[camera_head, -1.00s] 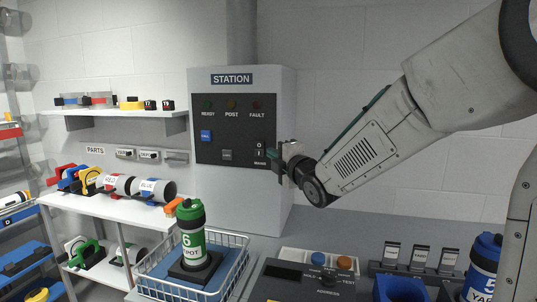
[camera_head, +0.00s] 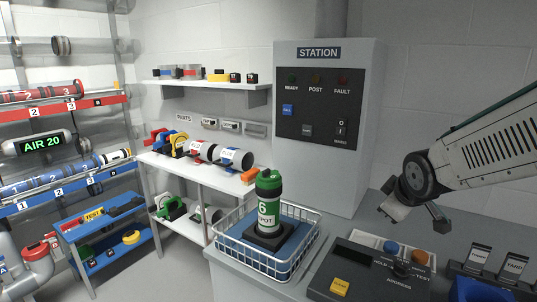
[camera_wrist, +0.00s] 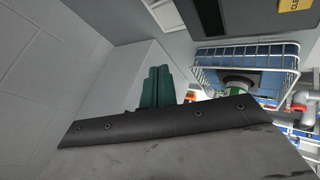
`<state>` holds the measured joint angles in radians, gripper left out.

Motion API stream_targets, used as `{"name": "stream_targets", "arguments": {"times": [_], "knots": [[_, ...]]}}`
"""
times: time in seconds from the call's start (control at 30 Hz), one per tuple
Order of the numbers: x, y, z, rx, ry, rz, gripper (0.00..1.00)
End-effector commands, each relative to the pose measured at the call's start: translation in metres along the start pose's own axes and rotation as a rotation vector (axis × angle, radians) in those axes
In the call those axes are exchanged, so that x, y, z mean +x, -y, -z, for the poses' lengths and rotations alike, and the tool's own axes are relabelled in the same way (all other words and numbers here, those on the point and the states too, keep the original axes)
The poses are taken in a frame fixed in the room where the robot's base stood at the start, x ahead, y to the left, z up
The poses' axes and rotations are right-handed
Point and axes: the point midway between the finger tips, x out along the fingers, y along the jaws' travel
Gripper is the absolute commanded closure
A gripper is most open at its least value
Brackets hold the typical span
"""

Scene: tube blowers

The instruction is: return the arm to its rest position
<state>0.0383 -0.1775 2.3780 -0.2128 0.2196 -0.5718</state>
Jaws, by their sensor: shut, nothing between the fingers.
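My gripper (camera_head: 439,216) is at the right of the head view, on the end of my grey arm. It hangs in the air above the counter, right of the station cabinet (camera_head: 318,190) and behind the address console. In the wrist view the gripper's green fingers (camera_wrist: 158,87) lie together, shut and empty. The wrist view is turned, with the wire basket (camera_wrist: 245,62) at its upper right. No part of the gripper visibly touches anything.
The address console (camera_head: 375,275) with blue and orange knobs stands on the counter below my gripper. Shelves with parts (camera_head: 205,84) and a pipe rack (camera_head: 60,105) stand left.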

Motion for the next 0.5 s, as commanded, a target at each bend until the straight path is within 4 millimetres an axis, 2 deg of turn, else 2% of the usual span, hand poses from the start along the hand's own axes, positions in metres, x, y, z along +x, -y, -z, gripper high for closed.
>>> {"name": "stream_targets", "arguments": {"times": [0.1, 0.17, 0.3, 0.4, 0.5], "knots": [[-0.043, 0.037, -0.046, 0.242, 0.200, 0.116, 1.00], [-0.069, 0.059, -0.069, 0.362, 0.307, 0.168, 1.00], [-0.139, 0.111, -0.115, 0.603, 0.540, 0.263, 1.00], [-0.177, 0.137, -0.135, 0.690, 0.628, 0.300, 1.00], [-0.197, 0.147, -0.141, 0.707, 0.622, 0.312, 1.00]]}}
